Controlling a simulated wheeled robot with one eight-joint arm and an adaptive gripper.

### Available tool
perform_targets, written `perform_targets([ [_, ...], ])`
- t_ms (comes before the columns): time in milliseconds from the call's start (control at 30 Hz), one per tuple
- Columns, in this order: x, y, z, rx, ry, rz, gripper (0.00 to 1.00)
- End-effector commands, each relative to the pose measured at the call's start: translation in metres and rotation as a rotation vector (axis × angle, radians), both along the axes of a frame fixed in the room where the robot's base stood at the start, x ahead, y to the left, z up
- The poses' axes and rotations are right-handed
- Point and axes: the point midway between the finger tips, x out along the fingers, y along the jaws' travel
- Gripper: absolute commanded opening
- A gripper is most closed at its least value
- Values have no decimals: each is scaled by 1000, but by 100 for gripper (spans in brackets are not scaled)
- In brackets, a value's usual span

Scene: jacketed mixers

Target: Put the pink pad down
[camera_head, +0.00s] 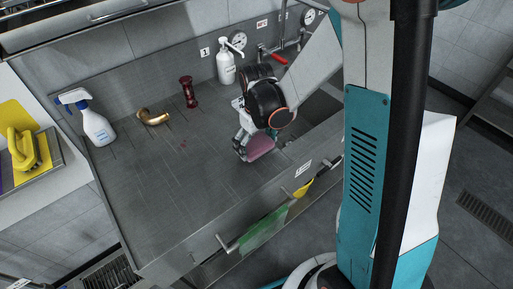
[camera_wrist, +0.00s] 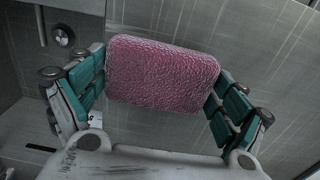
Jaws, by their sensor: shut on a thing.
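The pink pad (camera_wrist: 162,73) is a rounded rectangular block with a rough surface. My gripper (camera_wrist: 160,85) is shut on it, with a teal-padded finger against each short end in the wrist view. In the head view my gripper (camera_head: 248,143) is over the right part of the grey counter (camera_head: 150,200), and the pad (camera_head: 260,147) shows just below the fingers. I cannot tell whether the pad touches the counter.
A spray bottle (camera_head: 95,122), a brass elbow pipe (camera_head: 153,117), a dark red spool-shaped part (camera_head: 188,91) and a white pump bottle (camera_head: 226,68) stand along the back. A green cloth (camera_head: 262,230) hangs from the front rail. The counter's middle and front left are clear.

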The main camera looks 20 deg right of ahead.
Motion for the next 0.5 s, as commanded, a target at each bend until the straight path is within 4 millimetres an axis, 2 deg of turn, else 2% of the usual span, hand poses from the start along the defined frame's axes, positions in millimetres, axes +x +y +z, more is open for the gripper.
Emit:
perform_targets([
  [33, 0, 0, -10, 0, 0, 0, 61],
  [100, 0, 0, -15, 0, 0, 0, 61],
  [467, 0, 0, -18, 0, 0, 0, 61],
  [500, 0, 0, -18, 0, 0, 0, 93],
])
